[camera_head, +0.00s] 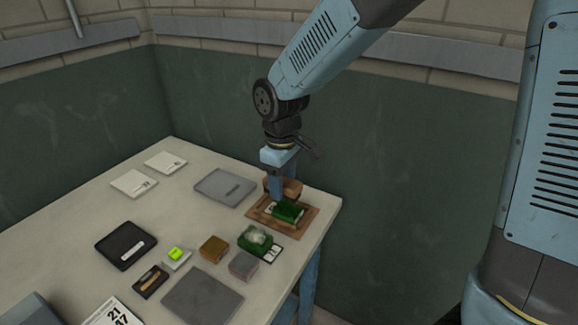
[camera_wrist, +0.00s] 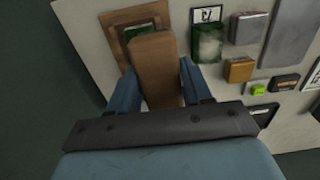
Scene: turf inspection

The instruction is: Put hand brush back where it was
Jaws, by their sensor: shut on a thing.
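My gripper (camera_head: 277,190) is over the wooden tray (camera_head: 310,214) at the right end of the table. It is shut on the hand brush (camera_head: 292,187), a brown wooden block shape. In the wrist view the brush (camera_wrist: 154,58) lies between the two blue fingers of my gripper (camera_wrist: 160,88) and sticks out beyond them. The tray (camera_wrist: 113,27) shows partly behind it. A green block (camera_head: 289,212) lies on the tray, partly covered by the brush in the wrist view. Bristles are not visible, and I cannot tell whether the brush touches the tray.
A green-and-white block (camera_head: 255,240), a brown block (camera_head: 214,249) and a grey block (camera_head: 244,265) stand close by. A grey plate (camera_head: 225,188) lies left of the tray. A black tray (camera_head: 125,245) and white cards (camera_head: 134,183) are farther left. The table's right edge is close.

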